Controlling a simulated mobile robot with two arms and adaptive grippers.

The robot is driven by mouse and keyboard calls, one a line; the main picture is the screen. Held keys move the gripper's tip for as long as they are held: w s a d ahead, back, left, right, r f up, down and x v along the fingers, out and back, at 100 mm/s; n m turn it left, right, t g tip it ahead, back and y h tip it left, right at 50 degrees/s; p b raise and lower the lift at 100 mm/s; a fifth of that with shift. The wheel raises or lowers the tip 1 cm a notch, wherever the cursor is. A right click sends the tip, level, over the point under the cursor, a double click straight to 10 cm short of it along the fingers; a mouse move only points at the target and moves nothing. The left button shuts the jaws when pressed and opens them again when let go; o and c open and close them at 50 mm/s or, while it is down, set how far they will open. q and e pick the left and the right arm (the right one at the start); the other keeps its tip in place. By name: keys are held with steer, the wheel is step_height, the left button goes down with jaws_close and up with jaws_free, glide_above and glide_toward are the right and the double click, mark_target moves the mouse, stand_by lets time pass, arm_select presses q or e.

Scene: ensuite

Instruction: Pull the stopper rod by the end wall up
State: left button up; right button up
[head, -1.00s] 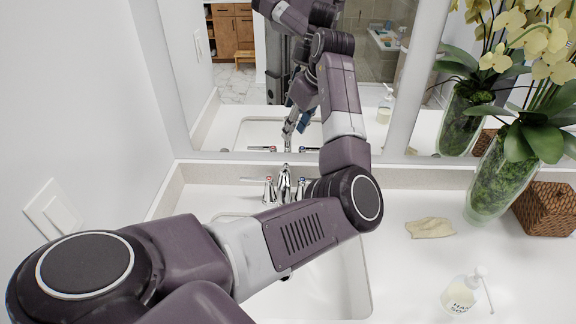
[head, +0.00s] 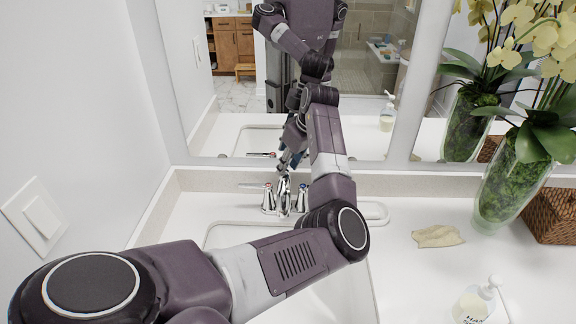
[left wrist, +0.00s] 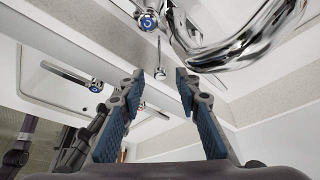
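The stopper rod (left wrist: 160,56) shows in the left wrist view as a thin chrome rod with a small knob, beside the chrome faucet spout (left wrist: 245,40). It appears between and just beyond the fingertips of my left gripper (left wrist: 160,84). The fingers are apart with blue pads, and nothing is held between them. In the head view my left gripper (head: 288,162) is small, just above and behind the faucet (head: 285,192), and the rod cannot be made out there. My right gripper is in neither view.
A blue-capped tap handle (left wrist: 148,21) is close by in the wrist view. The mirror (head: 235,90) stands right behind the faucet. A cloth (head: 437,236), a soap bottle (head: 473,305) and a flower vase (head: 505,190) are to the right. The end wall (head: 75,120) is at left.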

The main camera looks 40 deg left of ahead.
arm_select(q)
steer(key=shift+a+f, duration=0.15)
steer(key=shift+f, duration=0.35)
steer(key=shift+c, duration=0.4)
jaws_close()
